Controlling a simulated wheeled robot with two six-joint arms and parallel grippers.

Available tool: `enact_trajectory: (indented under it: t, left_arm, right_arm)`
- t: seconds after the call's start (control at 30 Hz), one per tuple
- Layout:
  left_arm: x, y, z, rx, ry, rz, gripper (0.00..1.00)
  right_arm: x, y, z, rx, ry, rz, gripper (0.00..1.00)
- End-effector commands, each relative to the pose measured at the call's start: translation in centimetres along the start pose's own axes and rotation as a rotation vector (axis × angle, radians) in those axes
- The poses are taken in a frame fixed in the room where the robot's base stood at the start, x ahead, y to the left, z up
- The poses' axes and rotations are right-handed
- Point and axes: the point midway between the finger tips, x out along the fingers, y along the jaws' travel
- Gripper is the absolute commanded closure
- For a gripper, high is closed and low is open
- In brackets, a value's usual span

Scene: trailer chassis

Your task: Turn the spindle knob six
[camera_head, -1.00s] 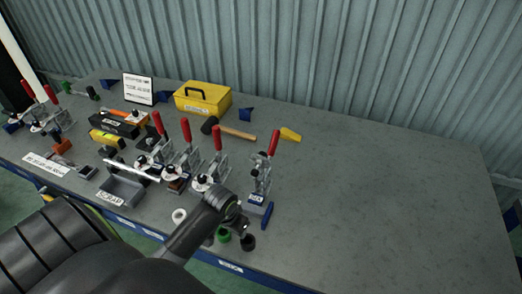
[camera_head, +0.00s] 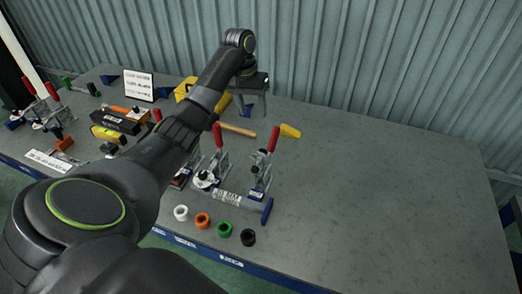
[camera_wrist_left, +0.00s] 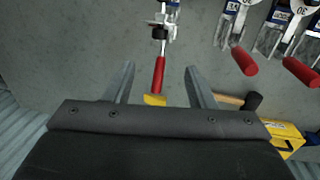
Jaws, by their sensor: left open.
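Toggle clamps with red handles stand on the grey bench; the rightmost clamp (camera_head: 262,177) has a raised red handle. A second clamp (camera_head: 204,179) is to its left, with a white round dial. Further clamps are partly hidden by my left arm. I cannot tell which knob is number six. My left gripper (camera_head: 254,103) is open and empty above the back of the bench, behind the clamps. In the left wrist view its fingers (camera_wrist_left: 161,86) are apart, with a red handle (camera_wrist_left: 159,74) beyond and a black knob (camera_wrist_left: 160,32) above it. My right gripper is out of view.
White, orange, green and black rings (camera_head: 225,229) lie along the front edge. A sign (camera_head: 139,86) stands behind. The bench's right side is clear.

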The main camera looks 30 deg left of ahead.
Motion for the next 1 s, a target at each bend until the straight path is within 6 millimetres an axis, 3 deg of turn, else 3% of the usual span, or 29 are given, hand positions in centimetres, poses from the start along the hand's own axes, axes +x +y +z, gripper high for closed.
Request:
enact_trajectory:
  t: [0.5,1.0]
  left_arm:
    - [6.6,-0.1,0.0,0.001,0.000,0.000,0.50]
    - [15.7,0.1,0.1,0.001,-0.002,0.000,0.50]
  right_arm:
    - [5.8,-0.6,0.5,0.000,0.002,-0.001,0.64]
    - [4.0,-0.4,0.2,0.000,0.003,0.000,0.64]
